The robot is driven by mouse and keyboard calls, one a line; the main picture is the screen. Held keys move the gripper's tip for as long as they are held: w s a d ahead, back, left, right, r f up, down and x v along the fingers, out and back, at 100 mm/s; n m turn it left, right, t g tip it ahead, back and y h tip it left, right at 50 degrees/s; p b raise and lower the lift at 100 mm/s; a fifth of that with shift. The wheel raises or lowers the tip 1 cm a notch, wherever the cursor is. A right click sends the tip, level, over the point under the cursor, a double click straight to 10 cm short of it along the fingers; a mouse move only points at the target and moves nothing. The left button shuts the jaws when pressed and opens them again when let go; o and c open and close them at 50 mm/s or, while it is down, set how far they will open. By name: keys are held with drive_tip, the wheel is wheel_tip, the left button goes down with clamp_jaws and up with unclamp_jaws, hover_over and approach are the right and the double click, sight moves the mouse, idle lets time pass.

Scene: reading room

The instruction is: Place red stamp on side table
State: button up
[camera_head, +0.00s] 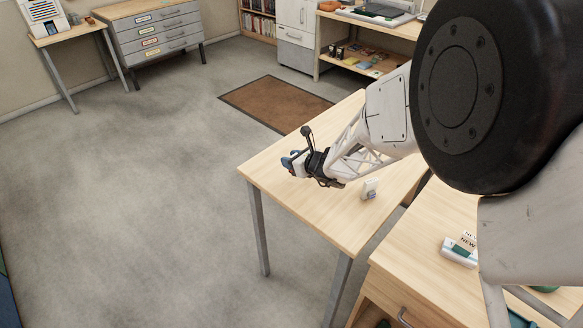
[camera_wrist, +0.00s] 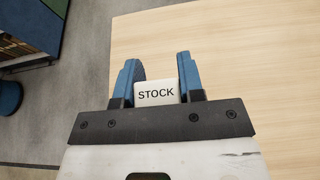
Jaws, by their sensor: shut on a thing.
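My gripper (camera_head: 293,163) is over the far left corner of a light wooden table (camera_head: 330,215) with grey legs. In the wrist view its two blue fingers (camera_wrist: 156,80) are shut on a white block marked STOCK (camera_wrist: 156,93). No red shows on this block, and its underside is hidden. In the wrist view the table's bare top (camera_wrist: 250,60) lies beyond and to the right of the fingers. I cannot tell how high the block is above it.
A small white object (camera_head: 369,189) stands on the same table. A white and green labelled piece (camera_head: 458,252) is on the desk (camera_head: 425,235) at right. Another small table (camera_head: 68,33) stands by drawers (camera_head: 160,35) at the far left. The floor (camera_head: 130,200) at left is clear.

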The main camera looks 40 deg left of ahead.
drive_tip(key=shift+f, duration=1.8)
drive_tip(key=o, duration=0.9)
drive_tip(key=shift+f, duration=0.1)
drive_tip(key=shift+v, duration=6.05)
